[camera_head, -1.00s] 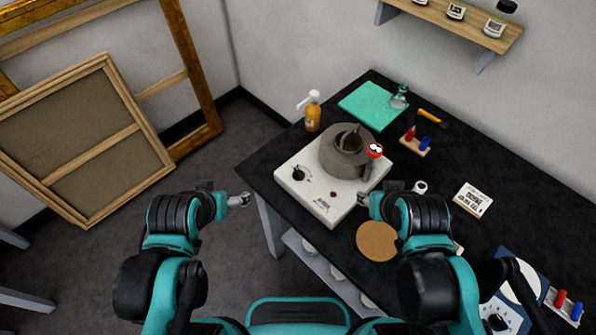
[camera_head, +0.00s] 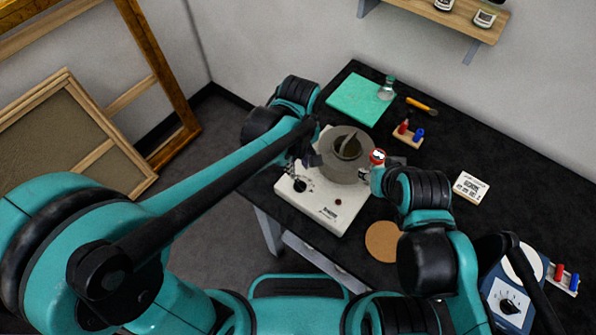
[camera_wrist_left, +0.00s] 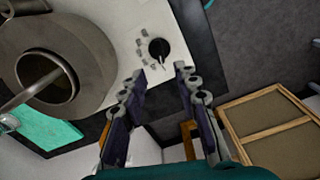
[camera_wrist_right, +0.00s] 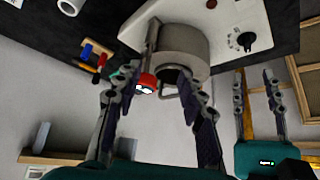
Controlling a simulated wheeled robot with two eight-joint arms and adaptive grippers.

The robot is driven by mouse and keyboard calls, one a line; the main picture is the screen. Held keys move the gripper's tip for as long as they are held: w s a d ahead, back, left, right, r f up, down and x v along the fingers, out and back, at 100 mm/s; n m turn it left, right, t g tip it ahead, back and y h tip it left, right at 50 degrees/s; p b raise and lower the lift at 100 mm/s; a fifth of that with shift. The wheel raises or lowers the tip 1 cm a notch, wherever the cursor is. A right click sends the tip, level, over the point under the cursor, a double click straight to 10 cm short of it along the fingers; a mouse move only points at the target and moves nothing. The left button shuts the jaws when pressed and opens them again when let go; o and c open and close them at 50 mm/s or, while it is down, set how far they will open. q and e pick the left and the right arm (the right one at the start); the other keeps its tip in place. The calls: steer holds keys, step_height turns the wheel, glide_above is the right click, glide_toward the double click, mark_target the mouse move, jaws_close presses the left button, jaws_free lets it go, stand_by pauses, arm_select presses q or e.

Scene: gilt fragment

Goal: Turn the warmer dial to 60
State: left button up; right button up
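The warmer (camera_head: 325,210) is a white box on the black table, with a black dial (camera_head: 300,185) on its top near the left corner. The dial also shows in the left wrist view (camera_wrist_left: 158,48), with small marks beside it too blurred to read. A grey pot (camera_head: 345,155) stands on the warmer. My left gripper (camera_wrist_left: 160,72) is open and empty, its fingers aimed at the dial and apart from it. My right gripper (camera_wrist_right: 150,92) is open beside the pot, with the pot's handle and a red-rimmed round gauge (camera_wrist_right: 147,83) between or behind its fingers.
A cork disc (camera_head: 384,241) lies right of the warmer. A teal mat (camera_head: 358,98), a flask (camera_head: 387,88) and a rack with red and blue items (camera_head: 408,134) are behind. A blue device with its own dial (camera_head: 508,303) stands at the lower right.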

mark_target(299, 181)
arm_select(q)
step_height(299, 181, down, 7)
steer(key=shift+f+b, duration=0.1)
steer(key=shift+b, duration=1.1)
jaws_close()
